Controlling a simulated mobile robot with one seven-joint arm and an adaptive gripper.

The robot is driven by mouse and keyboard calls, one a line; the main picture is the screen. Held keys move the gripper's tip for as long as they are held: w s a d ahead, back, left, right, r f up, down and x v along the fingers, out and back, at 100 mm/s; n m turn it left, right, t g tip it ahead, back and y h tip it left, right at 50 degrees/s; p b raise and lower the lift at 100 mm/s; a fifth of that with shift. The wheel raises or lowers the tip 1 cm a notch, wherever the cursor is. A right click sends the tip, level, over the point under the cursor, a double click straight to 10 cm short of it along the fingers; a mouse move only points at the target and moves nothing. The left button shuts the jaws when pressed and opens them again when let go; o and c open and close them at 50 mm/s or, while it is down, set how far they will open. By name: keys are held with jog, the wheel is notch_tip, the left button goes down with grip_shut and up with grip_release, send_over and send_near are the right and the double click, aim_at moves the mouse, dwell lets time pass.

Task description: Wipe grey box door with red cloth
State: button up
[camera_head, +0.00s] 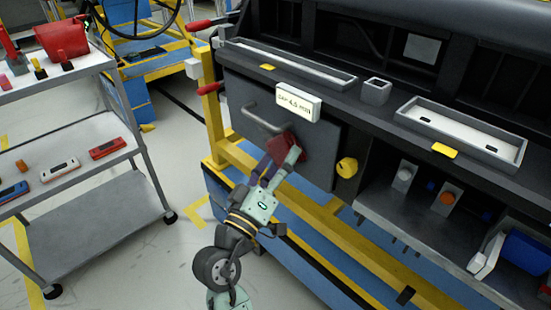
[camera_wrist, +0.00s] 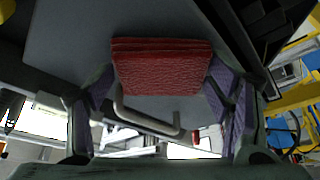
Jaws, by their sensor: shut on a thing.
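The red cloth (camera_head: 287,146) is folded and held at the tip of my gripper (camera_head: 278,162). In the wrist view the cloth (camera_wrist: 162,68) sits between the two fingers of my gripper (camera_wrist: 163,85), which are shut on it. The grey box door (camera_head: 318,151) is a flat dark grey panel on the front of the dashboard module. The cloth is right in front of the door, below and right of its bar handle (camera_head: 262,121); I cannot tell whether it touches. The handle also shows in the wrist view (camera_wrist: 148,122), just past the cloth.
A white label box (camera_head: 298,102) sits above the door, and a yellow knob (camera_head: 347,167) is at its right. A lower shelf (camera_head: 445,205) with small parts is further right. A grey trolley (camera_head: 90,205) with tools stands at left, with clear floor between.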

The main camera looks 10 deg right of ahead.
aim_at(255, 127)
jog(key=shift+w+a+b, duration=0.35)
jog(key=shift+w+a, duration=0.65)
jog(key=shift+w, duration=0.5)
jog(key=shift+w+a+b, duration=0.4)
jog(key=shift+w+a, duration=0.65)
jog(key=shift+w, duration=0.4)
jog(key=shift+w+a+b, duration=0.35)
jog(key=shift+w+a, duration=0.65)
jog(key=shift+w, duration=0.5)
